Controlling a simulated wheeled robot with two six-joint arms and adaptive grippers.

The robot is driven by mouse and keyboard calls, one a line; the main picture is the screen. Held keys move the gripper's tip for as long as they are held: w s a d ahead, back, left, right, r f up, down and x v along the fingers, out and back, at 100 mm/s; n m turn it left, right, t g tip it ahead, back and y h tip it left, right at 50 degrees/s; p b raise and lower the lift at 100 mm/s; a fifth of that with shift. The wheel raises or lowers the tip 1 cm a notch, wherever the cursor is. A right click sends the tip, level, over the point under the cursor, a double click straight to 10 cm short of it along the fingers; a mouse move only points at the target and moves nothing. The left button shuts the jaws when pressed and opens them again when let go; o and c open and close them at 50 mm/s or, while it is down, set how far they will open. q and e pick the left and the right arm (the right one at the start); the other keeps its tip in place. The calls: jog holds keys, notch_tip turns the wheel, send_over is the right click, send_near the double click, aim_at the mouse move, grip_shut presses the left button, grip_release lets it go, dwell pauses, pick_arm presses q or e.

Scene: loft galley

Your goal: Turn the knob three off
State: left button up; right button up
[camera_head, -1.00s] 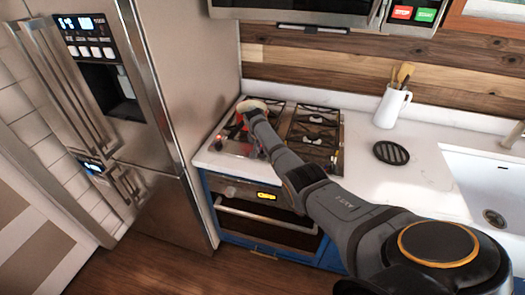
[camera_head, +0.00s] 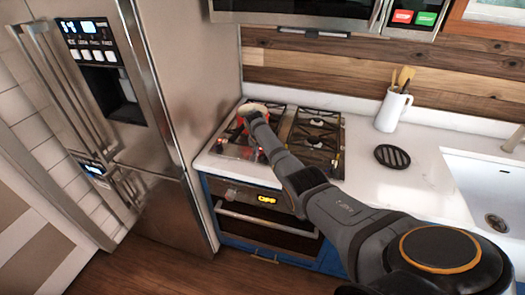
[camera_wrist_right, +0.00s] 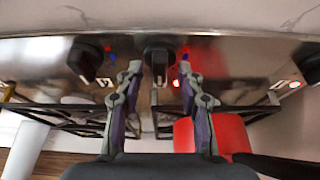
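In the right wrist view a row of black stove knobs sits along the metal control strip. One black knob (camera_wrist_right: 159,52) stands between the fingers of my right gripper (camera_wrist_right: 160,68), which is open around it; contact cannot be told. A second knob (camera_wrist_right: 86,58) is to its left, and a third knob (camera_wrist_right: 312,66) is cut off at the right edge. Which is knob three cannot be read. In the head view the stove (camera_head: 316,150) lies under my right arm, which hides the gripper and the knobs. My left gripper is not in view.
A red pot (camera_wrist_right: 232,132) with a dark handle is close by my right finger. Red indicator lights glow by the middle knob and farther right. The fridge (camera_head: 190,90) stands left of the stove. A white utensil jug (camera_head: 392,109) and black trivet (camera_head: 392,155) are on the counter.

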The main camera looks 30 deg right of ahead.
jog(key=v, duration=1.2)
jog(key=shift+f, duration=0.1)
